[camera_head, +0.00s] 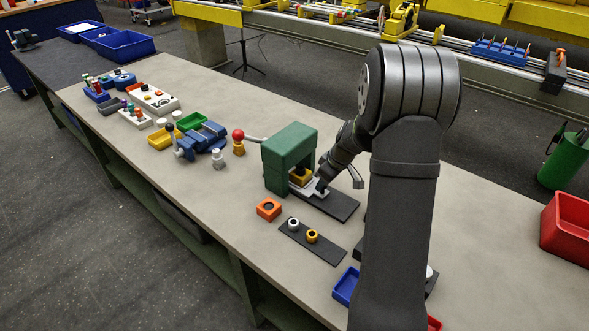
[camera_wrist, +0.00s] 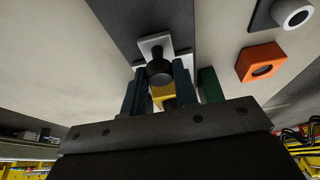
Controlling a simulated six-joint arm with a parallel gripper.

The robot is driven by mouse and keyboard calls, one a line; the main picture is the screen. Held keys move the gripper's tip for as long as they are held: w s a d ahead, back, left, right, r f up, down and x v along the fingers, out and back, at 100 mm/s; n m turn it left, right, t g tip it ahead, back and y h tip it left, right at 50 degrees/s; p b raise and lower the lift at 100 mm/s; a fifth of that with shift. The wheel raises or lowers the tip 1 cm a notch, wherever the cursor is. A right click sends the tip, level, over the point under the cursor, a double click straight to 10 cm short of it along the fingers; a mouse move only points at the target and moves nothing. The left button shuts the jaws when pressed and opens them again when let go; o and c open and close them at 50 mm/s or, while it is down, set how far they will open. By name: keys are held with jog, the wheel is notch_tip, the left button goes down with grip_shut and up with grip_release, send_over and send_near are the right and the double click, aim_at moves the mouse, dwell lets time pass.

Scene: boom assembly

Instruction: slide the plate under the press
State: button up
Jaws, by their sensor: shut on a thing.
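The green press (camera_head: 290,150) stands on the bench, with a lever ending in a red ball (camera_head: 238,134) on its left. The pale plate (camera_head: 311,190) lies on a dark strip (camera_head: 337,206) and reaches into the press opening. A yellow piece (camera_head: 300,175) sits on the plate, inside or right at the opening. My gripper (camera_head: 321,184) is at the plate's outer end. In the wrist view its fingers close around the plate's black knob (camera_wrist: 160,72), with the yellow piece (camera_wrist: 162,94) beyond. How deep the plate sits under the press is partly hidden.
An orange block (camera_head: 269,209) and a dark board (camera_head: 312,242) with a white ring and a yellow ring lie in front of the press. A blue tray (camera_head: 346,287) is nearer. A blue vise (camera_head: 203,140) stands left. Bench right of my arm is mostly clear.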

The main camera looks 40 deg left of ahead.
jog(key=shift+a+r, duration=0.1)
jog(key=shift+a, duration=2.2)
jog(key=o, duration=0.9)
jog(key=shift+r, duration=3.95)
jog(key=shift+f, duration=0.15)
